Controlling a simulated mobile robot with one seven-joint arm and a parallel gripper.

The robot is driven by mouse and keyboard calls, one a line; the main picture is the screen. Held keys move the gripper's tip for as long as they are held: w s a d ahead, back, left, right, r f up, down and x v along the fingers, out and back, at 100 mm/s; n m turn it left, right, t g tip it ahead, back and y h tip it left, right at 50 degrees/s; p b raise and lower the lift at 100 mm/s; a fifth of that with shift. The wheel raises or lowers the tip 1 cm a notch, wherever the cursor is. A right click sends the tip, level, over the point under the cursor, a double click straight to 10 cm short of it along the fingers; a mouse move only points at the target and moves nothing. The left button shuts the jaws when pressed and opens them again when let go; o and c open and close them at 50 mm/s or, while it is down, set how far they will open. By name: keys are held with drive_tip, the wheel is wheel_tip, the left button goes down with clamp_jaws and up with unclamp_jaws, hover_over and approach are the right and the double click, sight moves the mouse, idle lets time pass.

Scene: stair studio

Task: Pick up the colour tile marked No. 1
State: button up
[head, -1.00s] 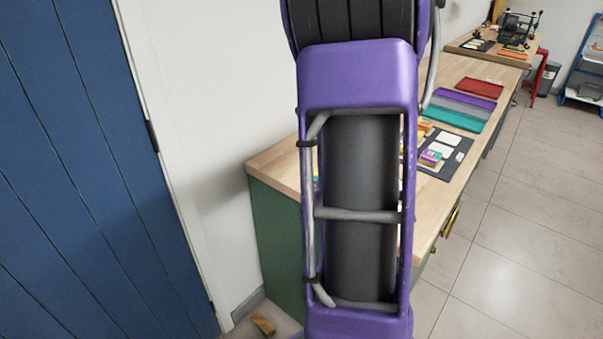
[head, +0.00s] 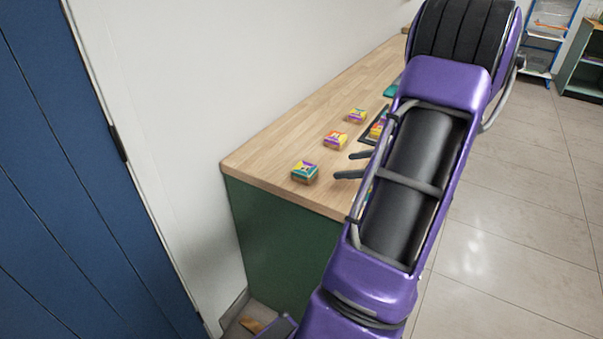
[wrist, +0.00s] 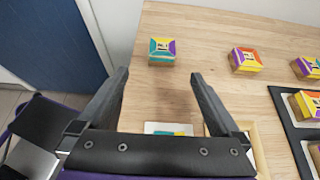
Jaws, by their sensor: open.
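Several small block-like colour tiles lie on the wooden counter. The one nearest the counter's end, teal, yellow and purple, shows in the head view (head: 305,173) and the wrist view (wrist: 162,51). A red, yellow and purple tile (head: 335,140) is beside it, also in the wrist view (wrist: 245,60). A third (head: 356,116) lies farther along. The marks on top are too small to read, so I cannot tell which is No. 1. My gripper (wrist: 160,77) is open and empty; in the wrist view the teal tile appears just beyond and between its fingertips, apart from them.
A black tray (wrist: 296,133) with more tiles is at the right in the wrist view. A white card with coloured patches (wrist: 168,128) and a pale wooden frame (wrist: 259,150) lie partly behind my gripper. A white wall and blue door (head: 60,190) stand left of the counter (head: 262,160).

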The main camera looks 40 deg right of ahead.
sight(309, 170)
drive_tip(key=b+x, duration=0.1)
drive_tip(key=x, duration=0.9)
drive_tip(key=shift+w+a+f, duration=0.1)
drive_tip(key=shift+w+f, duration=0.1)
drive_tip(key=shift+w, duration=0.1)
drive_tip(key=x, duration=0.5)
drive_tip(key=shift+d+f+b, duration=0.1)
drive_tip(key=shift+d+b, duration=0.1)
drive_tip(key=shift+b, duration=0.2)
drive_tip(key=c, duration=1.4)
drive_tip(key=shift+o, duration=0.2)
